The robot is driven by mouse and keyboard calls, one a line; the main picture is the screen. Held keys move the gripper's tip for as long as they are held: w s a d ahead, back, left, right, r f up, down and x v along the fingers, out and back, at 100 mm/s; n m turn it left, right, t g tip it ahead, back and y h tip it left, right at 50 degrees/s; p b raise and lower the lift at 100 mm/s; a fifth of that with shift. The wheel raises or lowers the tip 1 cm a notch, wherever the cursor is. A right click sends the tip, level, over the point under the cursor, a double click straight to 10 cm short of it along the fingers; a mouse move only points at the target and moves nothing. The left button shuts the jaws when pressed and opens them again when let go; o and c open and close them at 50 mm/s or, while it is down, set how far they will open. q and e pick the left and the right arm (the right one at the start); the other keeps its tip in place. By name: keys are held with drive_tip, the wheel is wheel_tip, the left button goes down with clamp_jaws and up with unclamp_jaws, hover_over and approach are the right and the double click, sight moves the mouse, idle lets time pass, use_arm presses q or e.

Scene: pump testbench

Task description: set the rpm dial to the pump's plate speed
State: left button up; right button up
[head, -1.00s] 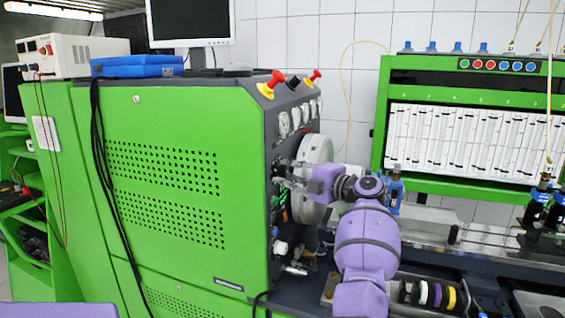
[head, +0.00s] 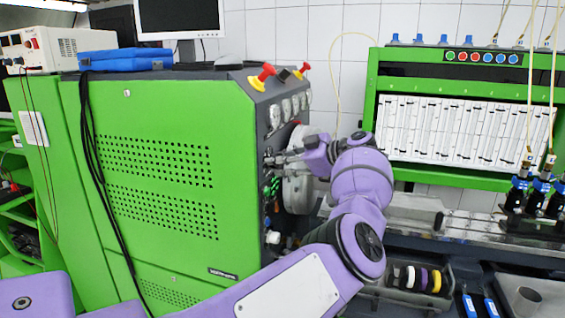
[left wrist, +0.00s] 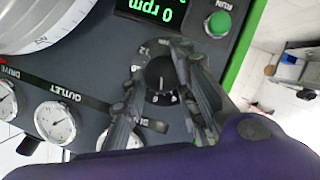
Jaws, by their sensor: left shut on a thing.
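The rpm dial (left wrist: 161,74) is a round black knob with a pointer line and a printed scale, on the dark panel in the left wrist view. My left gripper (left wrist: 160,82) has a finger on either side of the knob and is shut on it. In the head view the gripper (head: 284,158) is at the panel side of the green bench (head: 170,150), and the dial is hidden there. The display (left wrist: 155,8) beside the dial appears upside down and reads 0 rpm. No readable speed plate shows. My right gripper is not in view.
A green RUN button (left wrist: 217,24) sits close to the dial. Round gauges (left wrist: 55,122) and a large graduated disc (left wrist: 40,20) are on or by the same panel. Red and yellow emergency knobs (head: 262,76) top the bench. A small tray of coloured rings (head: 418,278) lies below my arm.

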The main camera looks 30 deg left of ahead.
use_arm(q)
drive_tip(key=m+g+b, duration=0.1)
drive_tip(key=m+b, duration=0.1)
drive_tip(key=b, duration=0.2)
drive_tip(key=m+g+h+b, duration=0.1)
drive_tip(key=m+g+b, duration=0.1)
drive_tip(key=m+b, duration=0.1)
drive_tip(key=w+m+g+b, duration=0.1)
drive_tip(key=m+b, duration=0.1)
drive_tip(key=b, duration=0.3)
drive_tip(key=shift+a+f+m, duration=0.1)
drive_tip(key=shift+m, duration=0.2)
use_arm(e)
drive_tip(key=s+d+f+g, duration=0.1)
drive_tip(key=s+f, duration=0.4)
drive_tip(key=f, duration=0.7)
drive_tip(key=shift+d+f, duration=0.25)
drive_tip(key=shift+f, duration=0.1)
use_arm(q)
drive_tip(key=shift+g+b, duration=0.3)
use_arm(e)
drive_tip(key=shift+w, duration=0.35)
use_arm(q)
drive_tip(key=o, duration=1)
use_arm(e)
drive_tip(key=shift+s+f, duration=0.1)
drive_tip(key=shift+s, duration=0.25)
